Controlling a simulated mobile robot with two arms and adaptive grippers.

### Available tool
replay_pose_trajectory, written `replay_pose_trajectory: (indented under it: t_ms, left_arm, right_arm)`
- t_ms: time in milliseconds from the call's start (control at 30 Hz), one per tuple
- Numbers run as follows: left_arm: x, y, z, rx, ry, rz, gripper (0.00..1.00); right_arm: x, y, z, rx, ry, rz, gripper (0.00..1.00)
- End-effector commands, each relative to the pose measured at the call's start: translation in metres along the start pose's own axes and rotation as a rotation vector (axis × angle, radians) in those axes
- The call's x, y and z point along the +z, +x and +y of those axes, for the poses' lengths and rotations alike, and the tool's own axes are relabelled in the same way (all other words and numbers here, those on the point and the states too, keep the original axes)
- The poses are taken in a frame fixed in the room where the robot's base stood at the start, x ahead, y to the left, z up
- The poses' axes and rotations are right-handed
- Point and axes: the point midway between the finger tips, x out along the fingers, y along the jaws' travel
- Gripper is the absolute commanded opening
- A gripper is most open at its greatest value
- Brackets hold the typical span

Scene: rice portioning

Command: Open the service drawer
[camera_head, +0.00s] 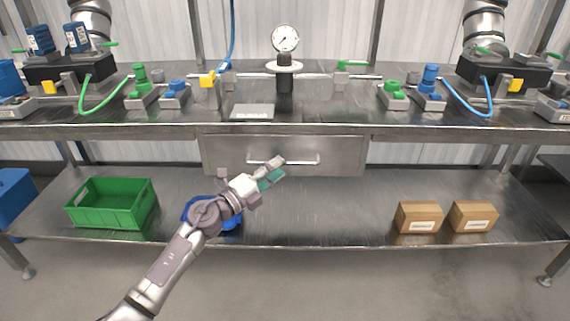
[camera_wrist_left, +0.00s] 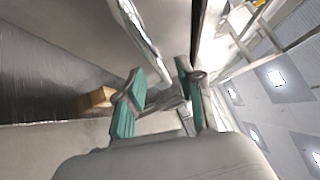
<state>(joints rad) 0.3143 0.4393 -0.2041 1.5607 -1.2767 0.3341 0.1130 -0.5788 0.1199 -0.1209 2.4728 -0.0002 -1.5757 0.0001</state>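The service drawer (camera_head: 220,152) is a grey metal front under the middle of the steel table, and it looks closed. Its long bar handle (camera_head: 300,162) runs across the front. My left gripper (camera_head: 274,171) is in front of the drawer, close to the handle's left end. In the left wrist view its two teal-padded fingers (camera_wrist_left: 160,98) are apart with a gap between them, and nothing shows held. The handle bar (camera_wrist_left: 140,35) shows beyond the fingers there. I cannot tell whether the fingers touch the handle. My right gripper is not in view.
On the lower shelf (camera_head: 320,215) stand a green crate (camera_head: 112,205), a blue object (camera_head: 228,217) partly behind my left arm, and two cardboard boxes (camera_head: 420,217) (camera_head: 473,216). The tabletop holds a gauge (camera_head: 285,39), valves and a flat plate (camera_head: 252,111). The shelf's middle is clear.

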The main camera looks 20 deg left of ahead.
Motion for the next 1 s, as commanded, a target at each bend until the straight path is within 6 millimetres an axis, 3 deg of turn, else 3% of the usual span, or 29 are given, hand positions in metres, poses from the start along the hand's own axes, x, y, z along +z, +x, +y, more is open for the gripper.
replay_pose_trajectory:
  t_ms: [200,600,833,1000]
  left_arm:
    - [0.000,0.029,0.001,-0.001,-0.001,0.000,0.37]
    - [0.000,0.035,0.000,0.001,-0.001,0.000,0.37]
    - [0.000,0.035,0.000,0.001,0.000,0.000,0.00]
    - [0.000,0.035,0.001,0.001,0.000,0.000,0.00]
  right_arm:
    - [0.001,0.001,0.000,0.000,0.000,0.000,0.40]
    - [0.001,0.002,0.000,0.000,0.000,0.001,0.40]
    - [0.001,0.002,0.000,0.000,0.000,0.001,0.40]
    - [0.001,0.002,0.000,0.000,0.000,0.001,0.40]
